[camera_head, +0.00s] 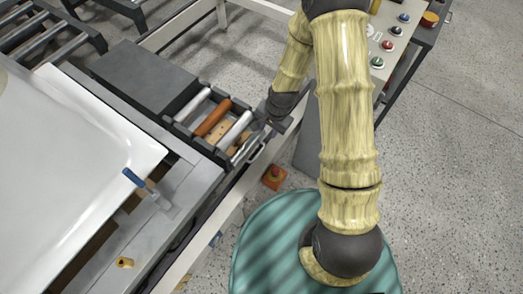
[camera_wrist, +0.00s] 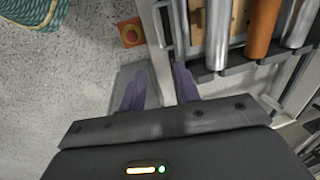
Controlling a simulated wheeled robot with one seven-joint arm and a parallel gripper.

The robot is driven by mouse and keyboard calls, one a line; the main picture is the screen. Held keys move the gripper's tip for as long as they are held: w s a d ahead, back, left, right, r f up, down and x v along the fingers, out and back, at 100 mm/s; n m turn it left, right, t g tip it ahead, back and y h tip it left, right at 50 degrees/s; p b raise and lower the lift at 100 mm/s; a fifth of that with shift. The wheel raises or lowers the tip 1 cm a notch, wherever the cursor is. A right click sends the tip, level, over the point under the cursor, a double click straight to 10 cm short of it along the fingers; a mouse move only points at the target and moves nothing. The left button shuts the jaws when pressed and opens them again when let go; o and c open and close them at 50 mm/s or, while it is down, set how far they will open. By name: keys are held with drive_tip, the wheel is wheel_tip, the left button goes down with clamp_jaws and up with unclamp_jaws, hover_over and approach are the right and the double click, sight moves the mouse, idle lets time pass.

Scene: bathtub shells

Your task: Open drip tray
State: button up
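A silver bar handle (camera_head: 249,149) shows on the side of the dark roller frame (camera_head: 180,126) in the head view. In the wrist view a metal handle (camera_wrist: 164,27) lies just beyond my fingertips. I cannot tell for certain which part is the drip tray; it is probably the low part bearing this handle. My gripper (camera_head: 268,128) is beside the near right end of the roller frame. In the wrist view my gripper (camera_wrist: 160,76) has its two purple fingers spread, with a pale rail visible between them and nothing held. Contact with the handle cannot be made out.
Silver rollers and an orange roller (camera_head: 212,117) lie over a brown board. A white tub shell (camera_head: 70,150) is at left, with a blue-handled tool (camera_head: 135,178). A red button box (camera_head: 274,176) sits near the rail. A control panel (camera_head: 390,35) is at upper right.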

sight(261, 151)
drive_tip(key=f, duration=0.5)
drive_tip(key=w+a+f+b, duration=0.1)
drive_tip(key=f, duration=0.5)
drive_tip(key=w+a+f, duration=0.1)
drive_tip(key=f, duration=0.5)
drive_tip(key=shift+a, duration=0.25)
clamp_jaws()
